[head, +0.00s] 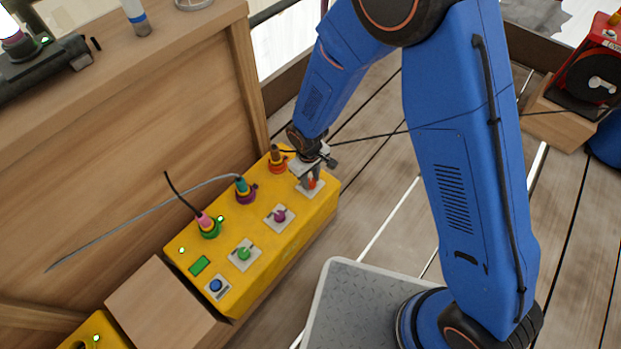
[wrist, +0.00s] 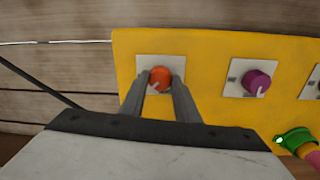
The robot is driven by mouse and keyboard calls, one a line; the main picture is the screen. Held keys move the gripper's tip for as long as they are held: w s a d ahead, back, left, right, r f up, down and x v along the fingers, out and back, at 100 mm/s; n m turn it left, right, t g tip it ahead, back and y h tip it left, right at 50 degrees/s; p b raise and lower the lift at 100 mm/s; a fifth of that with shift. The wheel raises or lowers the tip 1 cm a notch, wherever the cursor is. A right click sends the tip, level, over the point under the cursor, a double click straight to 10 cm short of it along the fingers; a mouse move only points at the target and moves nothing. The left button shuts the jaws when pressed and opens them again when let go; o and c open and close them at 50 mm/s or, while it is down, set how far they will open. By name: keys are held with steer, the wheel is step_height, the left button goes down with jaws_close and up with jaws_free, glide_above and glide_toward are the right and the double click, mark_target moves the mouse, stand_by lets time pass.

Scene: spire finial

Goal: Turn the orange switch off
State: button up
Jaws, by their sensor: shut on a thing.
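The orange switch (wrist: 160,78) is a round knob with a pale pointer mark on a light square plate, at the left of the yellow panel in the wrist view. In the head view the orange switch (head: 312,183) is partly hidden by my gripper (head: 313,178) at the far right end of the yellow box (head: 236,290). In the wrist view the two fingers of my gripper (wrist: 161,82) stand on either side of the knob, shut on it. The pointer mark slants down and to the left in the wrist view.
A purple knob (head: 279,215), a green knob (head: 243,253) and a blue button (head: 216,285) line the same box. Several cable plugs, including an orange one (head: 277,160), stand along its back edge. A wooden wall (head: 110,150) rises behind.

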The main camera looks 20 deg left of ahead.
mark_target(311, 184)
steer(key=n, duration=0.4)
steer(key=shift+n, duration=2.6)
steer(key=o, duration=1)
steer(key=shift+o, duration=0.2)
steer(key=shift+r, duration=0.1)
step_height(311, 184, up, 17)
steer(key=shift+s+d, duration=0.15)
steer(key=shift+s, duration=0.25)
steer(key=shift+d+r, duration=0.1)
steer(key=shift+r, duration=0.05)
